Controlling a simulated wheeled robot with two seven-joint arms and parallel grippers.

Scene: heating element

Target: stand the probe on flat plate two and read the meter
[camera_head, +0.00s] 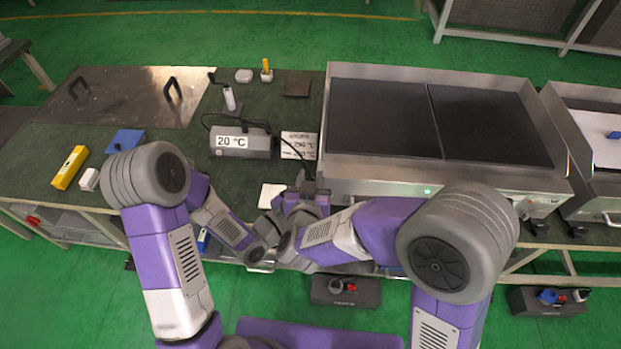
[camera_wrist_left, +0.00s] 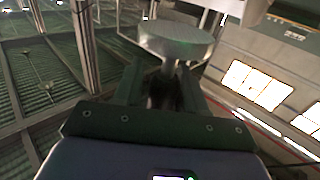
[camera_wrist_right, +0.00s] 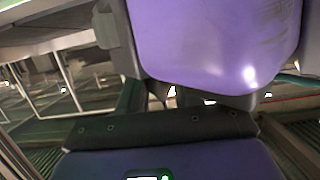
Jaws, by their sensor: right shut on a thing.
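The meter (camera_head: 243,142) stands on the dark green bench and reads about 20 °C. Its black cable runs right, down towards my right gripper (camera_head: 305,182), in front of the cooker's left corner. That gripper is shut on what seems to be the probe, mostly hidden by the jaws. My left gripper is hidden in the head view. In the left wrist view a grey disc on a short stem (camera_wrist_left: 178,42) rises between the left fingers (camera_wrist_left: 160,88); whether they grip it is unclear. Two dark flat plates lie side by side, left (camera_head: 382,115) and right (camera_head: 490,122); no numbers are readable.
A printed card (camera_head: 299,146) stands right of the meter. A white pad (camera_head: 271,195) lies near the front edge. The steel cooker rim (camera_head: 435,187) rises beside my right gripper. Yellow block (camera_head: 69,167) and blue sheet (camera_head: 126,141) lie left.

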